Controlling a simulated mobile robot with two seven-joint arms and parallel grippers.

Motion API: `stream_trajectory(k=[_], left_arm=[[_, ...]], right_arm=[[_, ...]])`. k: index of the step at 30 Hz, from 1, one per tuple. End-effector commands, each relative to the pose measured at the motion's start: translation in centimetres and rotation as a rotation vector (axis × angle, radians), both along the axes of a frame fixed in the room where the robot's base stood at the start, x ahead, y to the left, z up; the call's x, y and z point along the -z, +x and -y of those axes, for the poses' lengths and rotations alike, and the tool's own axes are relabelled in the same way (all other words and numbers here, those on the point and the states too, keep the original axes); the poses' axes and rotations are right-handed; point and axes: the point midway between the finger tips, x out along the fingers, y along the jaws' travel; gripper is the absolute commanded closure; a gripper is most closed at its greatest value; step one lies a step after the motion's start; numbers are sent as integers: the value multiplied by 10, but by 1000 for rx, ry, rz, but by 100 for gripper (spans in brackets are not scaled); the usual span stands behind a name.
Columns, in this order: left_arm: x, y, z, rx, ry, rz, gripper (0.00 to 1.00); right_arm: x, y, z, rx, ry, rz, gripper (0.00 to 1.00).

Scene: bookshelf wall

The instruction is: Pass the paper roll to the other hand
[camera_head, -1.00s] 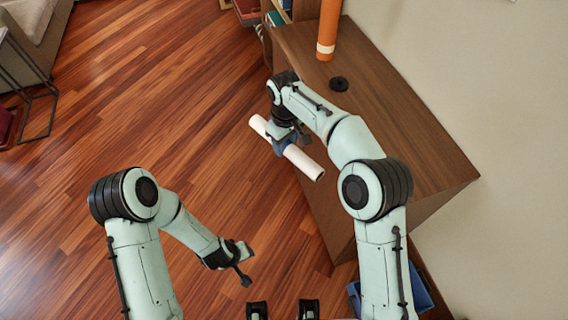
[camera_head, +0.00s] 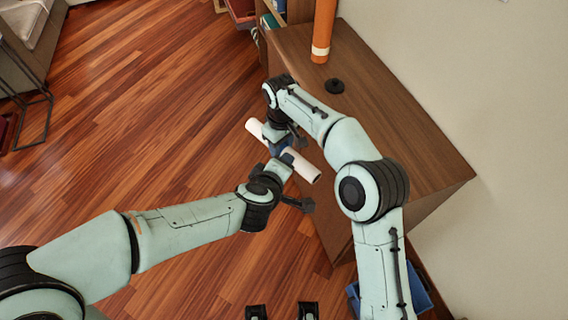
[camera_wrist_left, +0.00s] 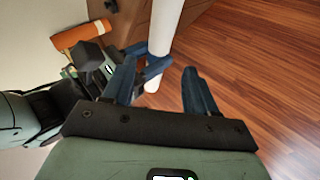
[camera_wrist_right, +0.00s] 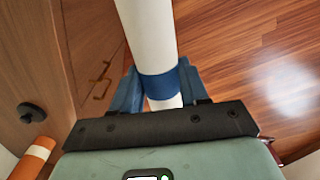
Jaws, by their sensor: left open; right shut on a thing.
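The paper roll (camera_head: 303,166) is a white tube held in the air at a slant beside the cabinet. My right gripper (camera_head: 276,141) is shut on it, left of its middle. In the right wrist view the roll (camera_wrist_right: 148,35) runs between the fingers, with a blue band (camera_wrist_right: 159,84) across it. My left gripper (camera_head: 284,160) is open, close to the roll on its near side, just right of the right gripper. In the left wrist view the roll (camera_wrist_left: 165,28) shows between and beyond the open fingers. Whether the left fingers touch it, I cannot tell.
The brown wooden cabinet (camera_head: 385,120) stands to the right, with an orange tube (camera_head: 324,30) and a small black disc (camera_head: 335,86) on top. A blue bin (camera_head: 418,290) is low at the right.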

Motion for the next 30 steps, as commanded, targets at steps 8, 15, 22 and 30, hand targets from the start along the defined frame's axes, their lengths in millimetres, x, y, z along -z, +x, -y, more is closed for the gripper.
stream_trajectory(k=[8, 15, 22, 30], left_arm=[[35, 35, 12, 0, 7, -5, 43], [61, 65, 22, 0, 4, -5, 43], [73, 78, 28, 1, 1, -3, 43], [74, 80, 29, 2, 2, -2, 43]], right_arm=[[0, 0, 0, 0, 0, 0, 89], [0, 0, 0, 0, 0, 0, 89], [0, 0, 0, 0, 1, 1, 89], [0, 0, 0, 0, 1, 1, 89]])
